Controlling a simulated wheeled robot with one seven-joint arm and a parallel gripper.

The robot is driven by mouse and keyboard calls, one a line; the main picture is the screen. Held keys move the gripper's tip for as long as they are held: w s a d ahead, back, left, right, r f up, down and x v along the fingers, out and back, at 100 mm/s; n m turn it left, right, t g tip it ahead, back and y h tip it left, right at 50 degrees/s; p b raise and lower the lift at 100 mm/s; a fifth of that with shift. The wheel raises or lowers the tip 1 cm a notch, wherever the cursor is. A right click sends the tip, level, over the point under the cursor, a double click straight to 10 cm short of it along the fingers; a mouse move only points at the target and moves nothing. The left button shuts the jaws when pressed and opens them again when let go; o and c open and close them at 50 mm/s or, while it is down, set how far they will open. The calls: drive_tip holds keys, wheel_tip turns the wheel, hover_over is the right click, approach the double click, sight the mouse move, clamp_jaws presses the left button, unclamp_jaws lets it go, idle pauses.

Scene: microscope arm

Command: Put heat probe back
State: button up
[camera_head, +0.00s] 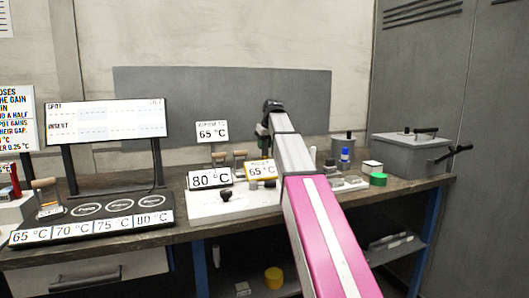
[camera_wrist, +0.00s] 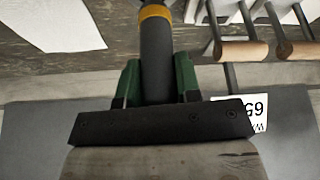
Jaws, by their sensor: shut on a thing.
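My gripper (camera_wrist: 158,82) has green fingers shut on a dark round handle with an orange band, the likely heat probe (camera_wrist: 156,45). The handle runs between the fingers towards the top of the wrist view; its far end is out of frame. In the head view my gripper (camera_head: 264,130) is above the back of the bench, behind the 65 °C card, and my arm hides most of what it holds. A station labelled 65, 70, 75 and 80 °C (camera_head: 92,228), with round dark pads, stands at the left. A wooden-handled tool (camera_head: 46,196) stands at its left end.
A white block (camera_head: 235,207) on the bench (camera_head: 408,197) has 80 °C and 65 °C cards and dark knobs. Wooden handles (camera_wrist: 240,50) stand close beside the held probe. A grey lidded box (camera_head: 408,155) and small bottles are at the right. A grey panel is behind.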

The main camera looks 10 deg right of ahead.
wheel_tip(320, 180, down, 3)
drive_tip(key=shift+r, duration=0.1)
drive_tip(key=o, duration=0.9)
drive_tip(key=shift+o, duration=0.2)
drive_tip(key=v, duration=1.2)
